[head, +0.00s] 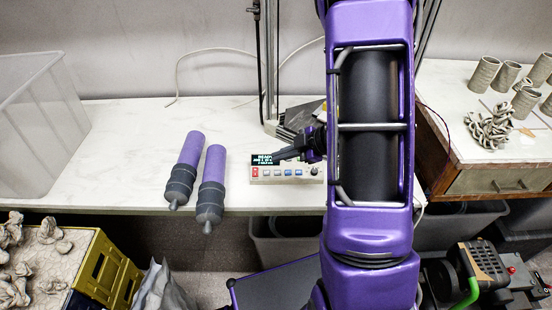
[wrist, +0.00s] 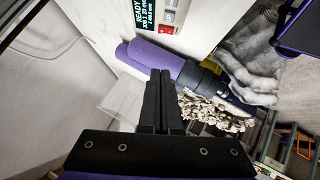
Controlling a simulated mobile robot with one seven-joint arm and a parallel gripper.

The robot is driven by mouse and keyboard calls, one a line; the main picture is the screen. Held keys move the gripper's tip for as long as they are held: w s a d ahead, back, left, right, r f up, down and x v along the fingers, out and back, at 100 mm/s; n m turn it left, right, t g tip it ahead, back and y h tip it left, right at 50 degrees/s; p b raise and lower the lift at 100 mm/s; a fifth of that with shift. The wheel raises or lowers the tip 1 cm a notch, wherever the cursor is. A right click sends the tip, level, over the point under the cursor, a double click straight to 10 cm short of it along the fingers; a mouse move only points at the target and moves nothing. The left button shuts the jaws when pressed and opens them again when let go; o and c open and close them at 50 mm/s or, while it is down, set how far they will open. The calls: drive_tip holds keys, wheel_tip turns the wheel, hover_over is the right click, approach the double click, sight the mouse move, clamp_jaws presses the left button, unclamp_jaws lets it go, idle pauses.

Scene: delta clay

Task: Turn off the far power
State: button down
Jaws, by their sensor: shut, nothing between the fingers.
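A pale control box (head: 288,181) sits near the front edge of the white table, with a lit display (head: 262,159) reading READY. A red switch (head: 255,172) is at its left end, followed by small grey and blue buttons. In the wrist view, the display (wrist: 145,14) and red switch (wrist: 166,30) show at the top. My gripper (head: 278,156) is shut and empty, its tips over the box's back, close to the display; contact cannot be told. The shut fingers show in the wrist view (wrist: 160,76).
Two purple and grey cylinders (head: 212,180) lie left of the box. A clear bin (head: 40,125) stands at the table's left. A black cable (head: 258,70) and metal post rise behind the box. A wooden drawer unit (head: 500,180) with clay pieces is right.

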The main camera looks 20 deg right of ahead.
sight(255, 172)
drive_tip(key=x, duration=0.3)
drive_tip(key=d+f+b+x, duration=0.1)
drive_tip(key=x, duration=0.2)
drive_tip(key=b+x, duration=0.1)
drive_tip(key=x, duration=0.3)
drive_tip(key=shift+w+d+f, duration=0.15)
drive_tip(key=shift+d+f, duration=0.15)
drive_tip(key=shift+w+f, duration=0.2)
drive_tip(key=shift+f, duration=0.15)
